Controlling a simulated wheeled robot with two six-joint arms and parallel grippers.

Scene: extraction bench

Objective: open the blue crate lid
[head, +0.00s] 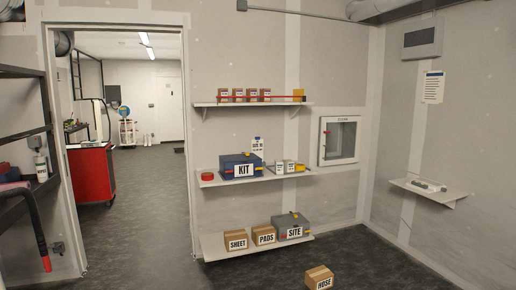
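The blue crate (228,171) stands on the middle wall shelf, left of the shelf's centre. It has a white KIT label on its front and a small yellow part near its top edge. Its lid (238,157) looks shut; the crate is too small in the picture to make out a latch. Neither of my grippers shows in the head view.
The middle shelf (215,183) also holds a red roll (207,176) and white cans (279,167). The lower shelf holds a grey SITE crate (290,222) and cardboard boxes (236,239). A HOSE box (319,277) sits in front. A red cabinet (91,174) stands beyond the doorway.

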